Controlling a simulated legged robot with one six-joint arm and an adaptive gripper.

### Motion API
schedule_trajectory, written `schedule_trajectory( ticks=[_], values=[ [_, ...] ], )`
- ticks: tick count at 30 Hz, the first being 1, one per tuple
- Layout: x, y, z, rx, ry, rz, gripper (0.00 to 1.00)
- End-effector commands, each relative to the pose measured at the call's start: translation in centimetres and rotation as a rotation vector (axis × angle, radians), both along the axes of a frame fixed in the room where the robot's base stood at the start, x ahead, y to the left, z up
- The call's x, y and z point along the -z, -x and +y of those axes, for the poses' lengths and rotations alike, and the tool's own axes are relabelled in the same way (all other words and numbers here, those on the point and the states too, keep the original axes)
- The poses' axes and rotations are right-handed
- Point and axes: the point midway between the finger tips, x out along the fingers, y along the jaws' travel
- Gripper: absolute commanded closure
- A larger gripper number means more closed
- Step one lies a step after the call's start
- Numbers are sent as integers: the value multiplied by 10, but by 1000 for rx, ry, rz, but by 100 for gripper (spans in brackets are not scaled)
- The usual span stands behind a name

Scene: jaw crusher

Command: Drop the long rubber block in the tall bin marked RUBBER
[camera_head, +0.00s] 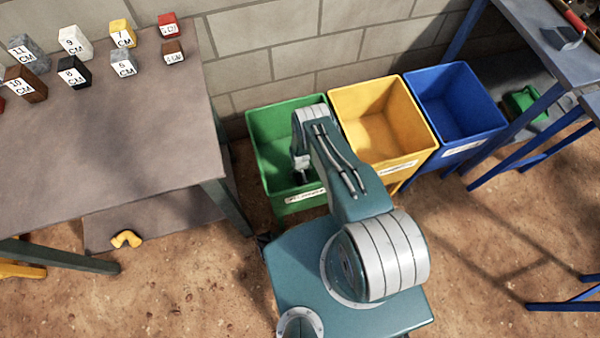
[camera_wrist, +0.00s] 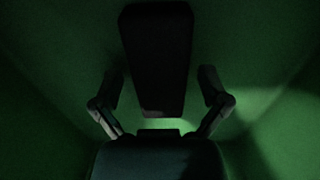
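The green bin (camera_head: 285,122) stands at the left of a row of bins by the wall; its front label is too small to read. My arm reaches down into it, and my gripper is mostly hidden there in the head view. In the wrist view my gripper (camera_wrist: 162,90) is spread open inside dim green walls. A long dark block (camera_wrist: 157,55) shows between the fingers, with a gap visible on each side. I cannot tell whether the block rests on the bin's floor or wall.
A yellow bin (camera_head: 380,125) and a blue bin (camera_head: 455,105) stand to the right and look empty. A table (camera_head: 120,140) at left holds several numbered blocks. A blue-framed bench (camera_head: 555,65) stands at right. A yellow piece (camera_head: 127,239) lies by the left table.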

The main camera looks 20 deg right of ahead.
Motion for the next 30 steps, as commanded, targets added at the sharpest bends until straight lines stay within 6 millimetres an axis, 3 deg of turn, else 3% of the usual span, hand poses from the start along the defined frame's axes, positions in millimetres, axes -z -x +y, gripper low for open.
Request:
schedule_trajectory(
  ticks=[13, 30],
  values=[
    [-9, -1, 0, 0, 0, 0, 2],
    [-96, -1, 0, 0, 0, -1, 2]
  ],
)
